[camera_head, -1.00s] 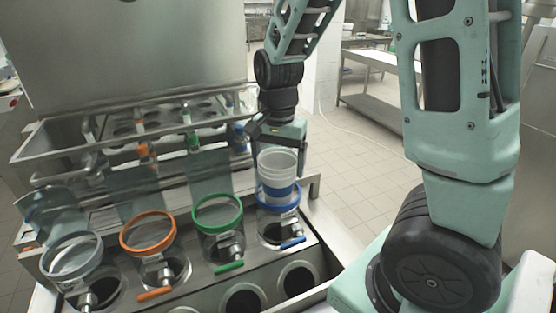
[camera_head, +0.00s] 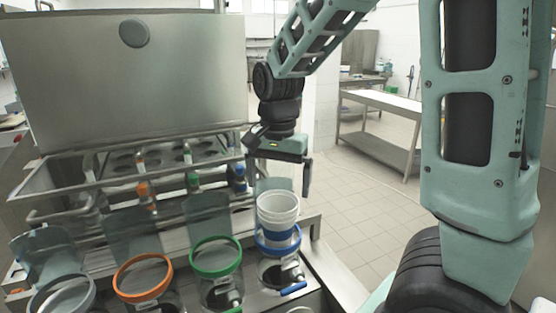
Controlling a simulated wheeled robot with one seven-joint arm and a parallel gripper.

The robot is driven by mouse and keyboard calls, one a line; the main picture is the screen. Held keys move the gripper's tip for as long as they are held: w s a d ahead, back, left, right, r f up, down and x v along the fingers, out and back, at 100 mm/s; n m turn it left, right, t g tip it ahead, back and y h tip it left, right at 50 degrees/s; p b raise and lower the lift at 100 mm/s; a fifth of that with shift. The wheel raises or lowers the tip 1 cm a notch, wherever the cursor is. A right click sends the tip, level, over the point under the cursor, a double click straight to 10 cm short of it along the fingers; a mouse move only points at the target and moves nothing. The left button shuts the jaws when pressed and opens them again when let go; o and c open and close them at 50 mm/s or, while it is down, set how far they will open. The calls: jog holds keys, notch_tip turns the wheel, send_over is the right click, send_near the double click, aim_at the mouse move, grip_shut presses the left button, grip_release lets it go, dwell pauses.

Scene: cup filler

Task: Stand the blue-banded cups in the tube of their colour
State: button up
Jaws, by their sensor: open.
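White cups with a blue band (camera_head: 278,211), seemingly nested, stand upright in the blue-ringed tube (camera_head: 279,247) at the right end of the front row. Their white rims stick up above the blue ring, and their lower part is hidden inside it. My gripper (camera_head: 279,178) hangs just above and behind the cups, fingers pointing down and spread apart. It is open, with nothing held between the fingers, and appears clear of the cup rims.
Green (camera_head: 215,257), orange (camera_head: 142,278) and grey (camera_head: 62,296) ringed tubes stand to the left, with clear flaps behind. A metal rack (camera_head: 125,165) with holes and coloured fittings lies behind them. Free floor (camera_head: 350,200) lies to the right.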

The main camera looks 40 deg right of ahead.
notch_tip(320, 180, up, 6)
jog(key=s+a+f+n, duration=0.3)
jog(key=a+n, duration=0.2)
jog(key=a, duration=0.3)
jog(key=s+a+f+n, duration=0.3)
jog(key=s+a+n, duration=0.15)
jog(key=a, duration=0.25)
jog(key=s+a+f+n, duration=0.5)
jog(key=s+a+n, duration=0.2)
jog(key=s+n, duration=0.3)
jog(key=shift+s+a+y, duration=0.15)
jog(key=shift+a+y, duration=0.15)
jog(key=shift+a, duration=0.05)
jog(key=shift+n, duration=0.25)
